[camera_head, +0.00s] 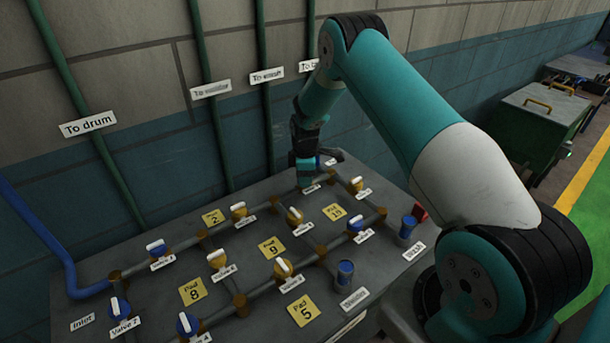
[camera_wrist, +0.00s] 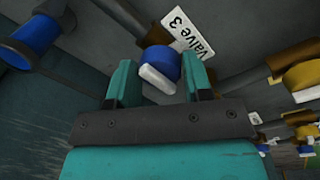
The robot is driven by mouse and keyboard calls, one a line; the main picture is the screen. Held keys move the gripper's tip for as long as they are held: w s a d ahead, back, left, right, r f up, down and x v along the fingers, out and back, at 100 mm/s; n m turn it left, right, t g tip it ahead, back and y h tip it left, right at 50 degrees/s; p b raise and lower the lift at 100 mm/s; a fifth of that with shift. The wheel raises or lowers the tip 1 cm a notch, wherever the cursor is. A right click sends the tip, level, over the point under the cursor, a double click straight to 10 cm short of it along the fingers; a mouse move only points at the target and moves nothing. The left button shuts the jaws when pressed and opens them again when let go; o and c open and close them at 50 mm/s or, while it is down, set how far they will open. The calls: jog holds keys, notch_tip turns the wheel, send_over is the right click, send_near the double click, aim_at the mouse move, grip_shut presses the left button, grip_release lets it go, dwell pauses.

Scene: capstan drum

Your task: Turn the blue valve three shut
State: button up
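The blue valve three (camera_wrist: 163,62) shows in the wrist view beside its white "Valve 3" label (camera_wrist: 188,35). Its white handle (camera_wrist: 157,79) slants down to the right, roughly in line with the dark pipe (camera_wrist: 128,18) above it. My gripper (camera_wrist: 158,78) is open, with one teal finger on either side of the handle and gaps on both sides. Whether the fingertips reach down to handle depth I cannot tell. In the head view, my gripper (camera_head: 308,180) points down at the far end of the pipe panel and hides the valve there.
The panel (camera_head: 165,312) carries several other blue and yellow valves with white handles, including a yellow valve (camera_head: 356,185) near my gripper. A yellow valve (camera_wrist: 300,72) also shows at right in the wrist view. A wall with green pipes (camera_head: 210,85) stands behind.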

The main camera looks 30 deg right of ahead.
jog(key=c, duration=0.4)
jog(key=shift+m+b, duration=0.3)
jog(key=shift+b, duration=0.05)
jog(key=m+b, duration=0.2)
jog(key=shift+f+m, duration=0.15)
jog(key=shift+m, duration=0.25)
jog(key=m+b, duration=0.2)
jog(key=m, duration=0.2)
jog(key=shift+w+m+h+b, duration=0.1)
jog(key=shift+m+h+b, duration=0.2)
jog(key=shift+b, duration=0.1)
jog(key=m+b, duration=0.2)
jog(key=m, duration=0.3)
jog(key=shift+a+g, duration=0.1)
jog(key=shift+g, duration=0.2)
jog(key=shift+w+r+m+b, duration=0.15)
jog(key=shift+m+b, duration=0.2)
jog(key=shift+m, duration=0.85)
jog(key=shift+s+r+m+b, duration=0.1)
jog(key=shift+m+b, duration=0.25)
jog(key=shift+m, duration=0.85)
